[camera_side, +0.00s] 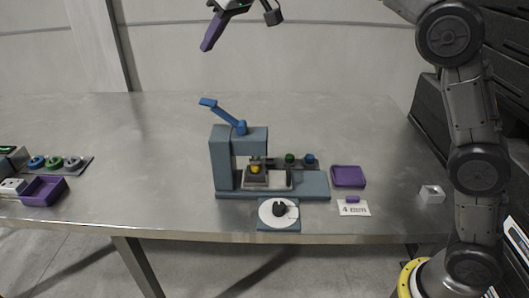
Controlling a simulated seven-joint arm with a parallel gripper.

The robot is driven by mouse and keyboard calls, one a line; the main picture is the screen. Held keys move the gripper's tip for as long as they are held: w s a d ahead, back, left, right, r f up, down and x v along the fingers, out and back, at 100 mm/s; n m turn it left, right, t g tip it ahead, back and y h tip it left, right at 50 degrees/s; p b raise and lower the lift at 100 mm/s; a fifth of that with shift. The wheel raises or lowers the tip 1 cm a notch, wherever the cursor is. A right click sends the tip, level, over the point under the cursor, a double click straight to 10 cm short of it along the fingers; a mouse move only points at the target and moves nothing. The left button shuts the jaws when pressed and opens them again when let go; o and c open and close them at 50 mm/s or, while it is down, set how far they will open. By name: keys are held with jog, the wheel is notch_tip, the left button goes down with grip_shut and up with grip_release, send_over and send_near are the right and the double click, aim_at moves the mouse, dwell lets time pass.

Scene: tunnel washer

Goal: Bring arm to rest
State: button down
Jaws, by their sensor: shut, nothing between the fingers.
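My gripper (210,38) hangs at the top edge of the side view, high above the back of the table. Its purple fingers are together and hold nothing that I can see. The upper part of the hand and part of my arm are cut off by the picture's edge. The gripper is well clear of the grey-blue press-like machine (222,160) on the table, which has a raised blue lever (222,113).
A round white dial (268,213) sits at the machine's front. A purple tray (347,176), a "4 mm" card (354,209) and a small white block (431,194) lie to its right. A purple box (43,190) stands far left. The table's back (310,115) is clear.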

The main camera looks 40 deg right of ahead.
jog(key=s+d+r+m+h, duration=0.1)
jog(key=s+d, duration=0.4)
jog(key=s, duration=0.6)
jog(key=s+d+r+m, duration=0.1)
jog(key=s+d, duration=0.4)
jog(key=s, duration=0.6)
jog(key=s+d+f+g, duration=0.1)
jog(key=s+d+f, duration=0.1)
jog(key=s+f, duration=1.5)
notch_tip(320, 180, down, 4)
jog(key=shift+s+r+m+g+h, duration=0.1)
jog(key=shift+s+m+g+h, duration=0.2)
jog(key=shift+g+h, duration=0.1)
jog(key=shift+d, duration=0.1)
